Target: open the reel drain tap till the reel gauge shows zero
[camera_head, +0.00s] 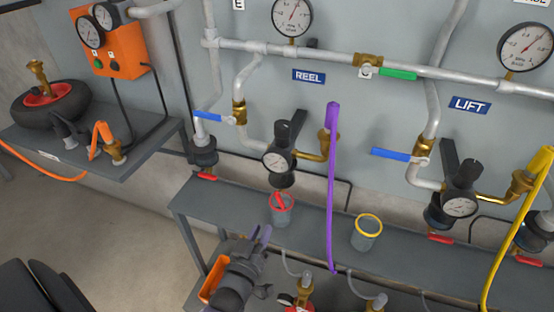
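The blue REEL label (309,77) is on the grey wall. A round white-faced gauge (292,16) sits above it, its needle off to one side; the figures are too small to read. Below the label is a black regulator with a small gauge (278,161). My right gripper is out of view.
A second cup with a yellow rim (367,226) stands on the grey shelf (310,238). A purple hose (331,180) hangs in front of the shelf, with a yellow hose (510,240) at right. Other red handles (207,177) sit below nearby fittings. A side bench (135,152) is at left.

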